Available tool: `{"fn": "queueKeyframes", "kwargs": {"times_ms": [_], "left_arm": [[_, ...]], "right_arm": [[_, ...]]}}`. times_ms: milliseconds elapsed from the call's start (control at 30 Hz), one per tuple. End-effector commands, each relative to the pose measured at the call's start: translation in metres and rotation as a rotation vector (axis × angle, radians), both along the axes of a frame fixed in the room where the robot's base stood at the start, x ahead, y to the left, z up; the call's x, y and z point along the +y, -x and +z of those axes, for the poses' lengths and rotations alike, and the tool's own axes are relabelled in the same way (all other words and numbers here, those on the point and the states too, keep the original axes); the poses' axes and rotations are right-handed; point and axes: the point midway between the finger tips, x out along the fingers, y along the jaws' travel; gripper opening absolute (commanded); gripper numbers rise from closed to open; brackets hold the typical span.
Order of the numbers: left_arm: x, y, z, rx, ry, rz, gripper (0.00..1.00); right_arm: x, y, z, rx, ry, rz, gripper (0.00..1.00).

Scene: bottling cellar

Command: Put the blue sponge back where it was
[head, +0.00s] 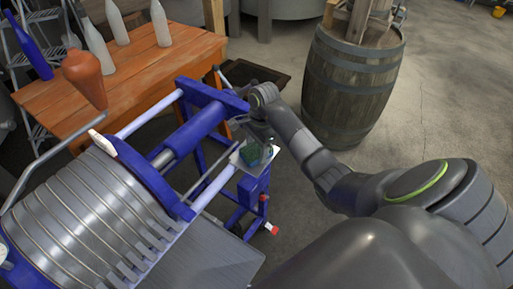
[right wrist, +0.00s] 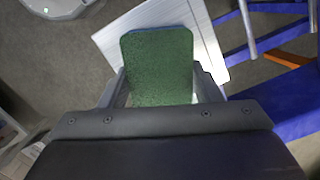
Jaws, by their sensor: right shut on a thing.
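In the head view the sponge (head: 251,156) is small and greenish, partly hidden by my gripper. My right gripper (head: 258,142) is shut on it, with one finger at each side in the right wrist view. A pale flat plate (right wrist: 113,42) lies beyond the sponge in that view; it also shows in the head view (head: 235,158). I cannot tell whether the sponge touches it. My left gripper is not in view.
A blue-framed machine (head: 205,112) with a ribbed metal drum (head: 90,215) fills the left. A wooden table (head: 135,75) with several bottles stands behind it. A barrel (head: 350,85) stands at the back right. A dark tray (head: 255,75) lies on the floor.

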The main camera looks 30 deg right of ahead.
Motion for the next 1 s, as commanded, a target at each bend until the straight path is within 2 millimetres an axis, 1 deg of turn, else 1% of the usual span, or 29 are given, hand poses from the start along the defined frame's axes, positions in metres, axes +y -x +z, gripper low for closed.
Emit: {"fn": "queueKeyframes", "kwargs": {"times_ms": [33, 167, 433, 567, 600, 667, 733, 767, 833, 900, 1000], "left_arm": [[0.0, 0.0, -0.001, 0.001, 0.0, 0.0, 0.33], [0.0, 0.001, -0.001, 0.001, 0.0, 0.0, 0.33], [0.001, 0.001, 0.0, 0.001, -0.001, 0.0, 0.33], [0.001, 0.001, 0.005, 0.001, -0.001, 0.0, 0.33], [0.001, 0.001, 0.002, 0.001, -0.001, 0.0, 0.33], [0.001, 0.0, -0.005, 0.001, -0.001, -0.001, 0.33], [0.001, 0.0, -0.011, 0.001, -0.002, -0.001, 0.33], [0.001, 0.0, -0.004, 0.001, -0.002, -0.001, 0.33], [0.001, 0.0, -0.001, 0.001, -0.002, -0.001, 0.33], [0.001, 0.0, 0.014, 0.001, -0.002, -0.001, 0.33], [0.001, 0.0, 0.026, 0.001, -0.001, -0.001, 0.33]], "right_arm": [[0.0, 0.0, 0.0, 0.0, 0.0, 0.0, 0.62], [0.0, 0.0, 0.0, 0.0, 0.0, 0.0, 0.79], [0.0, 0.0, 0.0, -0.001, 0.0, 0.0, 0.8], [0.0, 0.0, 0.005, -0.001, 0.0, 0.0, 0.8], [-0.001, -0.001, 0.006, -0.003, 0.001, 0.001, 0.8], [-0.002, -0.002, 0.014, -0.007, 0.002, 0.001, 0.8], [-0.005, -0.001, 0.028, -0.007, 0.004, 0.002, 0.8], [-0.005, -0.002, 0.04, -0.007, 0.003, 0.001, 0.8], [-0.008, -0.001, 0.058, -0.006, 0.004, 0.001, 0.8], [-0.008, 0.0, 0.069, -0.001, 0.0, 0.0, 0.8], [-0.009, 0.0, 0.082, -0.001, 0.0, 0.0, 0.8]]}}
